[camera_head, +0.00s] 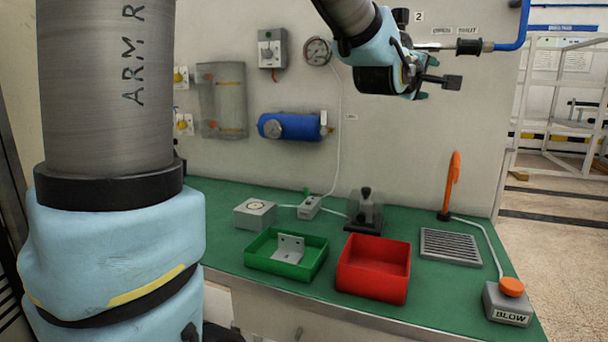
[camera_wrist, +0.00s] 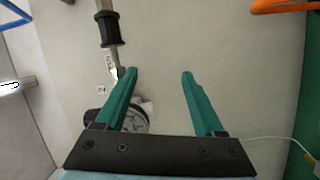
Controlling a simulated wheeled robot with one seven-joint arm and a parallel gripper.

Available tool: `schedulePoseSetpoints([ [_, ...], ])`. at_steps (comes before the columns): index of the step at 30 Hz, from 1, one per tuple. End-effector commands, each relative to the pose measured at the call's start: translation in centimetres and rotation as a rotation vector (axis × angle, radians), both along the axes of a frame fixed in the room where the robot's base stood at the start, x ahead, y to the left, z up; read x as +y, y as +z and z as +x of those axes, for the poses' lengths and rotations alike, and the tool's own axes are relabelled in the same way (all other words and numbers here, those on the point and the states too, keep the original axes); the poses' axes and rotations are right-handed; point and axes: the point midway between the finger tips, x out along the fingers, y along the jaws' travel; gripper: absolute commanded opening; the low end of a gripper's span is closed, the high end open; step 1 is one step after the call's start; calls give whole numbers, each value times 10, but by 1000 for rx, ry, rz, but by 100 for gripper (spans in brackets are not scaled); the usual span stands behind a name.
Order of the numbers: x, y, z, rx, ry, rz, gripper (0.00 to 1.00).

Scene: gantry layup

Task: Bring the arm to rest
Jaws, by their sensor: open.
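My gripper (camera_head: 436,84) is raised high in front of the wall, well above the green bench (camera_head: 222,208). In the wrist view my gripper (camera_wrist: 160,74) shows two green fingers spread apart with nothing between them. My arm comes in from the top of the head view and hangs over the bench. In the head view the gripper appears just below a black-handled fitting with a blue hose (camera_head: 468,47). The distance between them cannot be told.
On the bench stand a green tray (camera_head: 312,267) with a metal bracket (camera_head: 288,248), a red bin (camera_head: 372,284), a grey grate (camera_head: 450,246), an orange upright tool (camera_head: 452,182) and a BLOW button box (camera_head: 508,304). A gauge (camera_head: 317,51) and blue cylinder (camera_head: 290,126) are on the wall.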

Motion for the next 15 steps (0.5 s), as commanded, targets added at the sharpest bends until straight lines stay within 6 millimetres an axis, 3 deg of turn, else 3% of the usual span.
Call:
schedulePoseSetpoints([
  [3, 56, -58, 25, 43, 79, 280, 70],
  [7, 125, -124, 31, 123, 105, 596, 70],
  [11, 197, -183, 15, 233, 61, 888, 70],
  [15, 272, -236, -27, 383, -70, 1150, 70],
])
